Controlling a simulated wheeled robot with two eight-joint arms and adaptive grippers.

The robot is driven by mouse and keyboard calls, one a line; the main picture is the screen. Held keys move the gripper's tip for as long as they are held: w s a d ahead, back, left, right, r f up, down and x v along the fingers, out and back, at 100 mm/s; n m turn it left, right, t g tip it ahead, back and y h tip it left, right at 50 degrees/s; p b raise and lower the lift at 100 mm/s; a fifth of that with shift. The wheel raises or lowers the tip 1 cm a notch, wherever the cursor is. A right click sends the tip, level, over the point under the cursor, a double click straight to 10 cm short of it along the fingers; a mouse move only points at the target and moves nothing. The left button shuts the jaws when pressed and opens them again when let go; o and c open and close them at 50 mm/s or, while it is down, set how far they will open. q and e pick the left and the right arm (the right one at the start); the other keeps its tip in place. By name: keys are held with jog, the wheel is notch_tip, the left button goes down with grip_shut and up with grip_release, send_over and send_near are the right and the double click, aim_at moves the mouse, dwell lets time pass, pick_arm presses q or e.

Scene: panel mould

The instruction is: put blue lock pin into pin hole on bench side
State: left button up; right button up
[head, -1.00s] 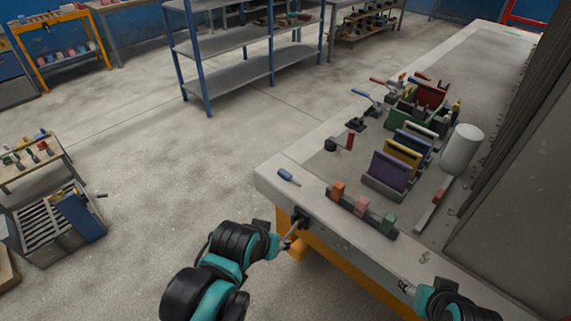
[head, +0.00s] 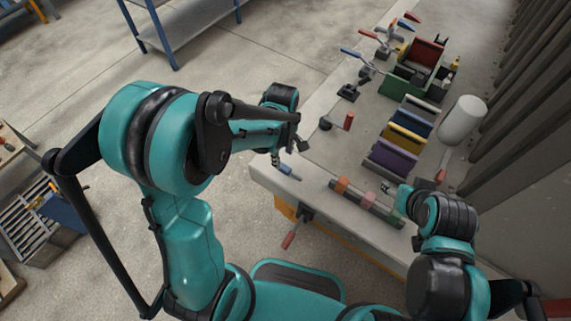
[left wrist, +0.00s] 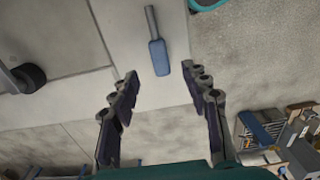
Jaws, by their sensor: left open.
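The blue lock pin (head: 288,170) lies flat on the bench's near left corner. In the left wrist view the blue lock pin (left wrist: 159,57) shows its blue handle toward me and a grey shaft pointing away. My left gripper (head: 277,158) is beside the pin in the head view. In the left wrist view its open fingers (left wrist: 160,85) point at the pin, with the handle ahead of the gap and nothing between them. My right gripper (head: 388,189) is over the front edge near the coloured blocks; its finger state is unclear. I cannot make out the pin hole.
A dark clamp with a red handle (head: 289,239) sticks out from the bench side. Orange and pink blocks (head: 342,184) stand on a rail along the edge. Purple, yellow and blue panels (head: 392,158), a white cylinder (head: 462,119) and toggle clamps (head: 349,91) stand farther back.

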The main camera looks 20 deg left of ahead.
aim_at(283, 166)
pick_arm(q)
notch_tip(283, 166, down, 6)
jog(key=shift+f+b, duration=0.1)
jog(key=shift+b, duration=1.1)
jog(key=shift+d, duration=0.1)
grip_shut()
